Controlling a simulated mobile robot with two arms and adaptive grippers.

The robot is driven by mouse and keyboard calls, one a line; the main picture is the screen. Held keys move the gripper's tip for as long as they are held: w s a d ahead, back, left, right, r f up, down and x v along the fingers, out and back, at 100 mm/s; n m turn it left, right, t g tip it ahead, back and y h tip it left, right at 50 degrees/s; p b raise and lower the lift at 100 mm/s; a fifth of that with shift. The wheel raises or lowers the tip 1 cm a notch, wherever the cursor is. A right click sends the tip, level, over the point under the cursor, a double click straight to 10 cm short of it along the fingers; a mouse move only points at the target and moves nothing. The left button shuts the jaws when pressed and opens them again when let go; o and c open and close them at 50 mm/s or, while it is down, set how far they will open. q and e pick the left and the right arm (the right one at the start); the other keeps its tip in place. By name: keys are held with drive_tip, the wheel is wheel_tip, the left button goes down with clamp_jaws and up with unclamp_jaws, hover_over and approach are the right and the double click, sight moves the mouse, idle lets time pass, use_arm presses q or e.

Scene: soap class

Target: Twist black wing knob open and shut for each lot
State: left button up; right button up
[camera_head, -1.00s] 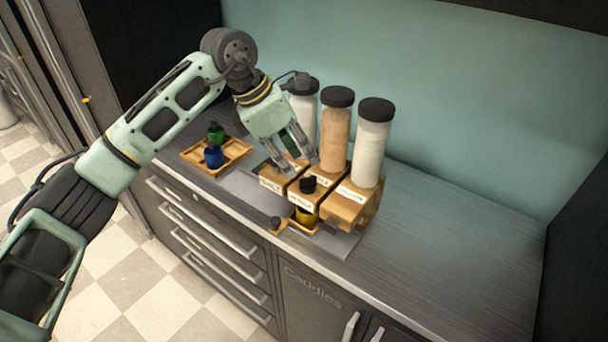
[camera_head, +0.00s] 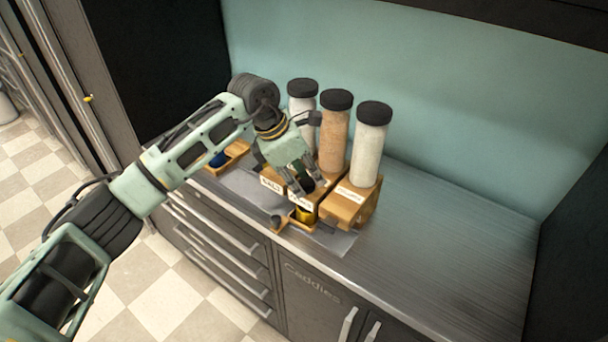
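Three dispensers stand side by side on the counter, each a clear black-lidded cylinder on a labelled wooden block: white contents at left (camera_head: 302,100), tan in the middle (camera_head: 334,135), white at right (camera_head: 369,150). My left gripper (camera_head: 309,188) points down at the front of the middle block, fingers apart. The black wing knob there is between or behind the fingers and mostly hidden; contact cannot be told. A yellow container (camera_head: 304,215) stands below the middle block's front. My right gripper is not in view.
A wooden tray (camera_head: 238,151) with a blue bottle (camera_head: 218,160) lies at left, partly hidden by my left arm. A small wooden piece with a dark knob (camera_head: 277,222) sits near the counter's front edge. The counter (camera_head: 450,235) is clear at right.

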use_arm(q)
clamp_jaws()
drive_tip(key=shift+b, duration=0.3)
drive_tip(key=n+t+y+b, duration=0.1)
drive_tip(key=n+b, duration=0.2)
drive_tip(key=n+t+y+b, duration=0.1)
drive_tip(key=n+b, duration=0.2)
drive_tip(key=b, duration=0.1)
drive_tip(key=n+b, duration=0.4)
drive_tip(key=shift+s+d+f+t+y, duration=0.15)
drive_tip(key=shift+s+d+t+y, duration=0.1)
drive_tip(key=shift+t+y, duration=0.15)
drive_tip(key=shift+d+r+n+y+b, duration=0.15)
drive_tip(key=shift+n+y+b, duration=0.65)
drive_tip(key=shift+n+b, duration=1.15)
drive_tip(key=shift+r, duration=0.1)
